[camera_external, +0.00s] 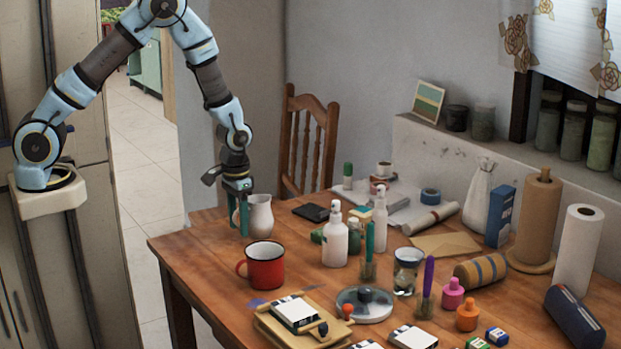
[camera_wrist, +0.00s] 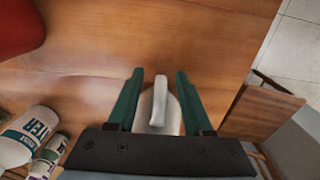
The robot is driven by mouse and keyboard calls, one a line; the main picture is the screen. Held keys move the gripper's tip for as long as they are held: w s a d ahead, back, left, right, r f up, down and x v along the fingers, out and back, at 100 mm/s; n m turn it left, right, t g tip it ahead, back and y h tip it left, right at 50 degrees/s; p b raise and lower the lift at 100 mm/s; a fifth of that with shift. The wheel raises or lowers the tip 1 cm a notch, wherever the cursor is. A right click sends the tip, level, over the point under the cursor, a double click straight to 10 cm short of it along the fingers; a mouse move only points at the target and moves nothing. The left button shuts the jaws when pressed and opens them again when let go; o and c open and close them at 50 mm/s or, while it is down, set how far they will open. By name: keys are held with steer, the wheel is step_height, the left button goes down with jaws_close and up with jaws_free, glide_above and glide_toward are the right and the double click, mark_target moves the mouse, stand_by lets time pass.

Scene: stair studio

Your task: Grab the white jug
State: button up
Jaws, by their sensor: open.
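The white jug (camera_external: 261,217) stands upright on the wooden table near its far left corner, behind the red mug. My gripper (camera_external: 240,221) is at the jug's left side, pointing down, with its green fingers low beside the jug. In the wrist view my gripper (camera_wrist: 158,78) is open, with one finger on each side of the jug's handle (camera_wrist: 159,95). Gaps show between the handle and both fingers. The jug's body is mostly hidden under the gripper's dark crossbar in that view.
A red mug (camera_external: 265,266) stands in front of the jug and shows in the wrist view (camera_wrist: 15,28). White bottles (camera_external: 335,240) stand to the right. A wooden chair (camera_external: 307,140) is behind the table. The table (camera_external: 205,240) is bare left of the mug.

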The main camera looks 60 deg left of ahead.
steer(key=shift+f, duration=0.2)
jaws_close()
stand_by(0.3)
stand_by(1.0)
